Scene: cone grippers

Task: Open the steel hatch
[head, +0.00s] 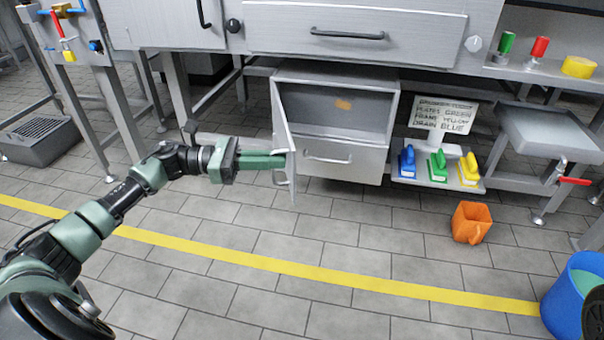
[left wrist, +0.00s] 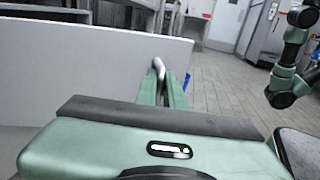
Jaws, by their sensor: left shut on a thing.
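The steel hatch (head: 281,122) is the door of the low cabinet under the counter. It stands swung well open about its left edge, and I see it nearly edge-on in the head view. Its pale panel (left wrist: 75,65) fills the left of the left wrist view. My left gripper (head: 284,162) is shut on the hatch's handle (head: 281,180), low on the door. The handle (left wrist: 158,68) also shows between the green fingers in the left wrist view. My right gripper is out of view.
The cabinet's inside (head: 325,108) is open to view, with a small orange patch at its back. A drawer (head: 345,165) sits below. Floor before the hatch is clear.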

